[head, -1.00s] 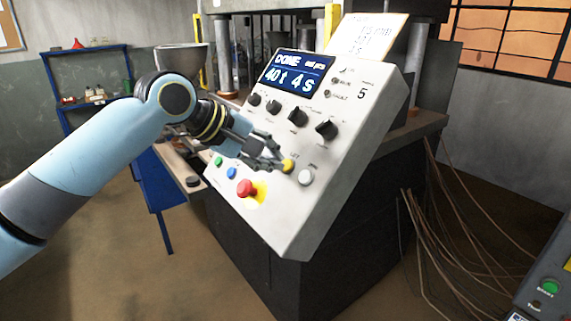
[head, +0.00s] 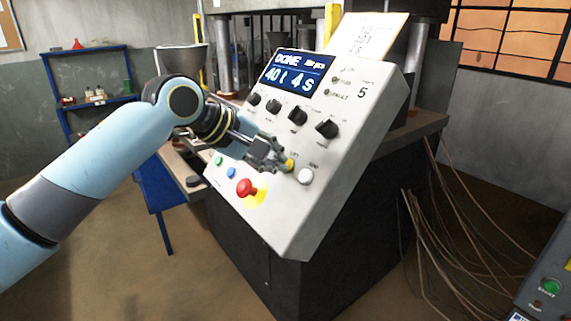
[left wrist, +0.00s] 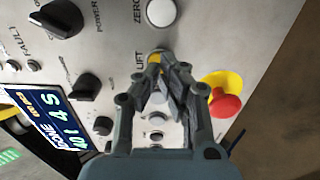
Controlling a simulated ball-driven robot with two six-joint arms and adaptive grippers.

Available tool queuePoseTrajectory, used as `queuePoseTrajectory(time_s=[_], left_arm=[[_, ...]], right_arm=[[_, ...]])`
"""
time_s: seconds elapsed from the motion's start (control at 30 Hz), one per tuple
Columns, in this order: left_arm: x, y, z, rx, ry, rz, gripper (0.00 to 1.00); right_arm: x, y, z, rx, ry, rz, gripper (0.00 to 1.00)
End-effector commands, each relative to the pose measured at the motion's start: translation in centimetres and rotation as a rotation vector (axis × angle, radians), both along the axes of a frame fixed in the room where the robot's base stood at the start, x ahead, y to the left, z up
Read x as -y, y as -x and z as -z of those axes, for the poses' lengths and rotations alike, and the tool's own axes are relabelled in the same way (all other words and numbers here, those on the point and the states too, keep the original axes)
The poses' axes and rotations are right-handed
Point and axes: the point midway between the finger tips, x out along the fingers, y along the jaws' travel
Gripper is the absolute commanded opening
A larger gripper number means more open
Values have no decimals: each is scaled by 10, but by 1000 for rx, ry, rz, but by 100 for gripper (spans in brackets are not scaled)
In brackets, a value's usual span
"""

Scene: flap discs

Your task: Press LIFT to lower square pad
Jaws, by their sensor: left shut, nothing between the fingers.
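The yellow LIFT button (head: 290,165) sits on the slanted white control panel (head: 285,232), left of a white button marked ZERO (head: 305,176). My left gripper (head: 284,163) is shut and empty, with its fingertips at the yellow button. In the left wrist view the fingertips (left wrist: 160,70) partly cover the yellow LIFT button (left wrist: 155,57); I cannot tell whether they touch it. The panel's screen (head: 297,74) reads DONE, 40 t, 4 s. I cannot make out the square pad. My right gripper is not in view.
A red stop button (head: 246,188) on a yellow plate lies close below my left gripper. Blue (head: 231,172) and green (head: 218,160) buttons sit to its left. Several black knobs (head: 297,117) line the panel above. Loose cables (head: 440,235) hang at the right.

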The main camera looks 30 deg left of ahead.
Motion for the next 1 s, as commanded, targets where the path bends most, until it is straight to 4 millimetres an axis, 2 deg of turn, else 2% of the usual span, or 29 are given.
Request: queuePoseTrajectory(time_s=[1.0], left_arm=[[4,-7,7,-1,1,0,0]], right_arm=[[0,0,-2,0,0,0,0]])
